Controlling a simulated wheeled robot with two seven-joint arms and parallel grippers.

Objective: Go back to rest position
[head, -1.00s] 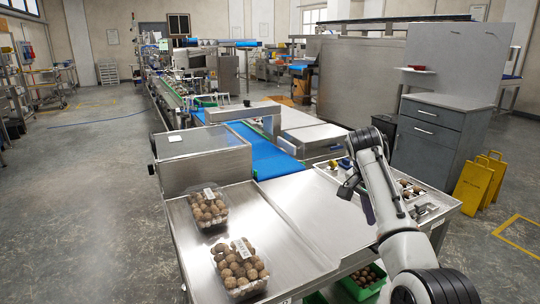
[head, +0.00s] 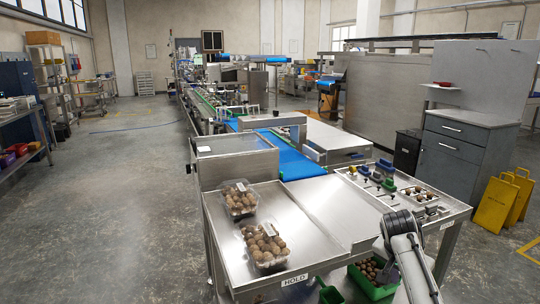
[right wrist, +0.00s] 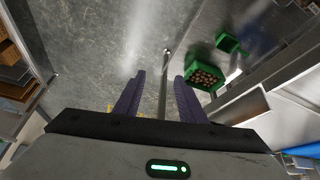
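Two clear clamshell trays of brown round produce sit on the left of the steel table: the far tray (head: 239,199) and the near tray (head: 265,246), which is close to the HOLD label. My left gripper is not in view.
A green crate (head: 372,280) of produce stands below the table's front, also seen in the right wrist view (right wrist: 205,77). Several small items lie in the sorting trays (head: 400,190) on the right. A blue conveyor (head: 290,158) runs behind. Open floor lies left.

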